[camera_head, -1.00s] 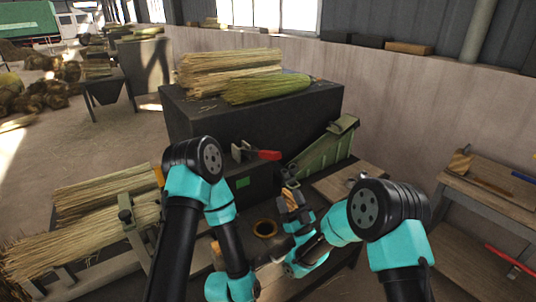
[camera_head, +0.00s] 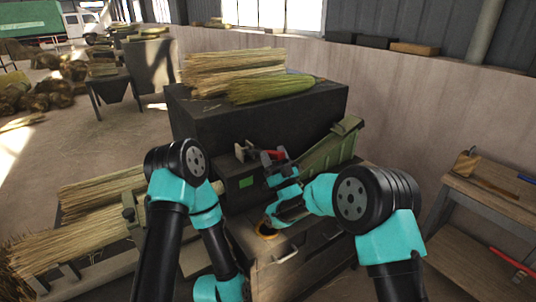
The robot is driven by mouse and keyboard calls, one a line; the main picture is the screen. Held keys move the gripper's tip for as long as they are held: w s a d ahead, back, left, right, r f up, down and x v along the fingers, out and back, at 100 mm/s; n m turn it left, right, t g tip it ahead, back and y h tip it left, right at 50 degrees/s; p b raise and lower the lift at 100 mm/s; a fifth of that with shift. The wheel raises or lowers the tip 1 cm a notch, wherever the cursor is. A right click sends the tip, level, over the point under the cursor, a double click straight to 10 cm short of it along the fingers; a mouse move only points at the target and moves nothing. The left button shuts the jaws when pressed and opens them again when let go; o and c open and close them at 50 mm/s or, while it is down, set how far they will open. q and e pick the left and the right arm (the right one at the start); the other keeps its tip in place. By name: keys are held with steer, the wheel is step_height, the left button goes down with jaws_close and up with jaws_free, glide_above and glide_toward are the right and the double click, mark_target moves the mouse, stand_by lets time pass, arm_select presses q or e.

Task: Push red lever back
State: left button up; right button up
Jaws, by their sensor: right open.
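The red lever (camera_head: 276,154) is on the metal clamp fitting (camera_head: 246,152) on the dark machine box beside the large black block. My right gripper (camera_head: 274,162) is at the lever, its fingers up against or just in front of it. It is open and covers part of the lever. I cannot tell whether it touches the lever. My left arm comes down at the left front, and its gripper is out of view below the bottom edge.
A green metal guard (camera_head: 330,150) slopes up just right of the lever. The black block (camera_head: 260,118) behind carries straw bundles (camera_head: 235,70). A tape ring (camera_head: 266,231) lies on the worktop. More straw (camera_head: 85,215) lies at left, and a wooden bench (camera_head: 490,180) stands at right.

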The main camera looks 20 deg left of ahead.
steer(key=shift+w+a+r, duration=0.15)
steer(key=shift+a+r, duration=0.05)
steer(key=shift+r, duration=0.05)
steer(key=shift+c, duration=0.4)
jaws_close()
